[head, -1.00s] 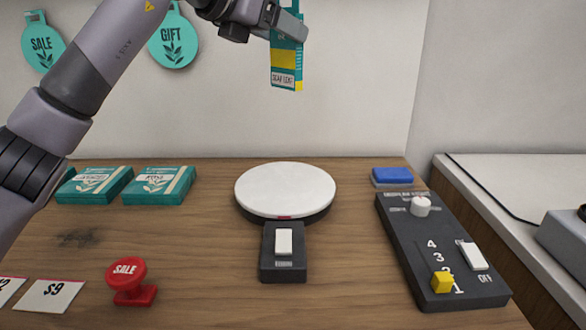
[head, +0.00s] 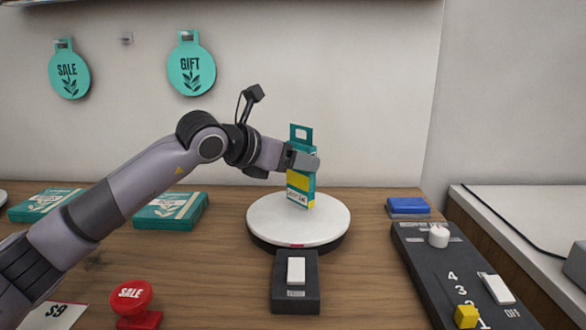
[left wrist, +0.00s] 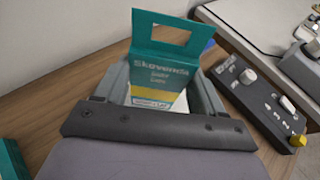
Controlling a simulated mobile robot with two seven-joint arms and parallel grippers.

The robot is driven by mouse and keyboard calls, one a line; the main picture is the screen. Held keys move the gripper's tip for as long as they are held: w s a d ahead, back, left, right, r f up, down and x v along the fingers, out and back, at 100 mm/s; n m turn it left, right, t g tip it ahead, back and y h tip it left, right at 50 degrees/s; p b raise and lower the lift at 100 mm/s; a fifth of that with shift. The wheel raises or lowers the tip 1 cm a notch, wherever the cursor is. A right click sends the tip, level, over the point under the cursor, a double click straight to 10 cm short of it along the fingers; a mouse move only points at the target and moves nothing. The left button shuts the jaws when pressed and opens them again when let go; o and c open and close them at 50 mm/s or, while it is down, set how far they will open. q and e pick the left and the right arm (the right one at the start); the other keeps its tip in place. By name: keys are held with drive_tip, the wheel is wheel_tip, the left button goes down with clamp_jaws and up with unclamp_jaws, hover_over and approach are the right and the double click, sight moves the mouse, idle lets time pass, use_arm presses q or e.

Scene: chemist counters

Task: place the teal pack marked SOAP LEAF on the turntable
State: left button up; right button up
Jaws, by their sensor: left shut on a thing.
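The teal pack (head: 301,182) has a yellow band, a white label and a hang tab with a cut-out at its top. It is upright, and its lower end is over or on the white turntable (head: 275,228); I cannot tell if it touches. My left gripper (head: 303,162) is shut on the pack's upper part from the left. In the left wrist view the pack (left wrist: 163,68) stands between the two jaws, and its base is hidden. My right gripper is not in view.
A switch box (head: 296,284) stands in front of the turntable. A control panel (head: 440,270) and a blue block (head: 407,207) are at the right. Teal boxes (head: 171,211) lie at the left, behind a red SALE stamp (head: 132,298). GIFT and SALE tags hang on the wall.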

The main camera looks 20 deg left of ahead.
use_arm(q)
drive_tip(key=shift+f, duration=0.85)
drive_tip(key=shift+f, duration=0.1)
drive_tip(key=o, duration=1.3)
drive_tip(key=v, duration=1.2)
drive_tip(key=shift+b, duration=0.35)
